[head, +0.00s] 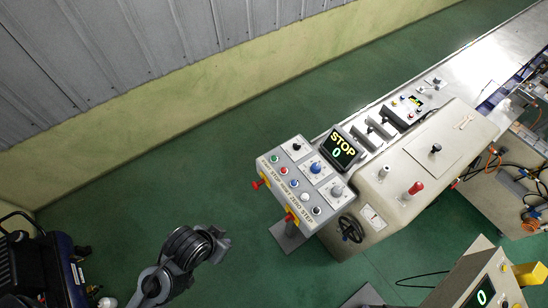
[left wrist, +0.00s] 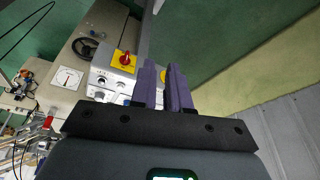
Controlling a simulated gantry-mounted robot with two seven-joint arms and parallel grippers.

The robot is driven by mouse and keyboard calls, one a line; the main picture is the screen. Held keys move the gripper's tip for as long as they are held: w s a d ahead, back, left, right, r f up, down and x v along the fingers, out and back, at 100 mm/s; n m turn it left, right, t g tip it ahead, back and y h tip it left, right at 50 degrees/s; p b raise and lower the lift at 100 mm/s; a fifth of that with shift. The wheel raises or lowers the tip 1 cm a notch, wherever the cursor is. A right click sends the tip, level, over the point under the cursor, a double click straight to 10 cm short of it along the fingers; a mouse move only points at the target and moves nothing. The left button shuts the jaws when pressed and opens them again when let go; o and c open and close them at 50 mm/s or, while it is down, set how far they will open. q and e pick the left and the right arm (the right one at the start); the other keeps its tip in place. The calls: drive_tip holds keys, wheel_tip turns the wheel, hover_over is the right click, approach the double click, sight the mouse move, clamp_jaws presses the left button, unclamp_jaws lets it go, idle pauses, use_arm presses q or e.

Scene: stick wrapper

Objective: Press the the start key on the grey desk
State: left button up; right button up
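The grey desk (head: 325,225) is a slanted control panel in the middle of the head view. Its row of keys has a green key (head: 274,159) at the far left end, beside lettering too small to read surely, then a red key (head: 283,171), a blue key (head: 293,184) and pale keys. In the left wrist view the desk (left wrist: 103,75) is beyond my left gripper (left wrist: 161,66), partly hidden by the fingers. Its two purple fingers are close together with nothing between them. In the head view my left arm is left of and below the desk, apart from it. My right gripper is not in view.
A cream machine body with a handwheel (head: 351,228) and red lever (head: 416,188) is to the right.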

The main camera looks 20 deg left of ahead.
use_arm(q)
clamp_jaws()
idle(0.3)
idle(0.8)
